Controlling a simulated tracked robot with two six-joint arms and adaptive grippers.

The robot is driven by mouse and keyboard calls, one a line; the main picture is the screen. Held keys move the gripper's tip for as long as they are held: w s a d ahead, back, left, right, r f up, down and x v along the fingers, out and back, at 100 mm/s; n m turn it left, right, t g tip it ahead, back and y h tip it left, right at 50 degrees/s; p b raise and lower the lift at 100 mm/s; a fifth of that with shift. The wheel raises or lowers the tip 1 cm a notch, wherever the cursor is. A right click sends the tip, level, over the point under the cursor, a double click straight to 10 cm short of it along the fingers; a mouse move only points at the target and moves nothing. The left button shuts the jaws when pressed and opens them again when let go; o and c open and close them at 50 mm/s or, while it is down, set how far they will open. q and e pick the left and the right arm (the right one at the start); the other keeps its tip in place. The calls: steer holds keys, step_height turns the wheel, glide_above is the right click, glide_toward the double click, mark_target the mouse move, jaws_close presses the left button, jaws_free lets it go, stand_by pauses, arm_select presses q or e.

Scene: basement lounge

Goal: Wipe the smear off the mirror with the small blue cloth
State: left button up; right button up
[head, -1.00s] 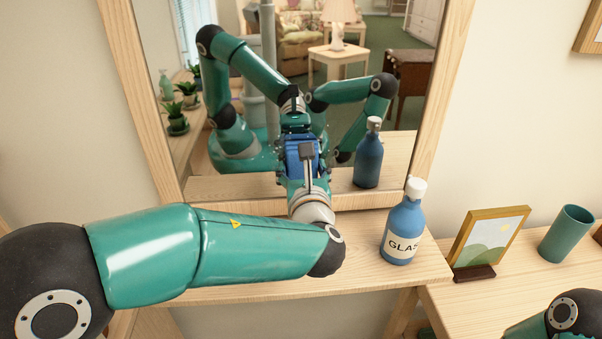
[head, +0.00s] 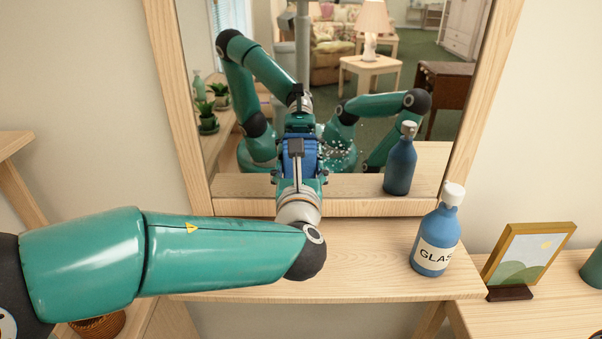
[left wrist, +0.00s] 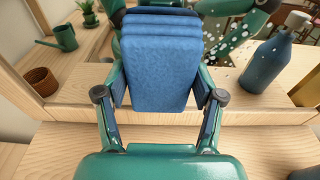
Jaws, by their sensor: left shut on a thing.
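The mirror (head: 235,90) stands in a pale wooden frame at the back of the shelf. The smear (head: 343,150) is a patch of white specks on the glass, just right of my left gripper (head: 297,165). It also shows in the left wrist view (left wrist: 232,38), right of the cloth. My left gripper is shut on the small blue cloth (left wrist: 160,75), folded in layers, and holds it up at the lower part of the mirror. Whether the cloth touches the glass is hard to tell.
A blue glass-cleaner bottle (head: 434,235) with a white cap stands on the wooden shelf (head: 370,255), right of my left gripper. A picture frame (head: 530,255) and a green cup (head: 592,268) are further right. Plants and a watering can appear reflected.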

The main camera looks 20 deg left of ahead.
mark_target(339, 152)
arm_select(q)
steer(key=shift+w+r+p, duration=0.1)
steer(key=shift+r+p, duration=0.9)
steer(key=shift+r, duration=0.5)
steer(key=shift+w+d+f, duration=0.1)
steer(key=shift+w+d, duration=0.15)
steer(key=shift+d, duration=0.65)
steer(key=shift+w+d, duration=0.25)
steer(key=shift+d, duration=0.65)
steer(key=shift+w+d+p, duration=0.15)
steer(key=shift+w+d, duration=0.1)
steer(key=shift+d, duration=0.65)
steer(key=shift+w+d+p, duration=0.15)
steer(key=shift+w+d, duration=0.1)
steer(key=shift+d, duration=0.6)
steer(key=shift+d+f, duration=0.1)
steer(key=shift+s+a+b, duration=0.35)
steer(key=shift+a+b, duration=0.25)
steer(key=shift+a, duration=0.65)
steer(key=shift+s+a+b, duration=0.3)
steer(key=shift+a+b, duration=0.3)
steer(key=shift+a, duration=0.65)
steer(key=shift+s+a+b, duration=0.35)
steer(key=shift+a+b, duration=0.25)
steer(key=shift+a, duration=0.65)
steer(key=shift+s, duration=0.1)
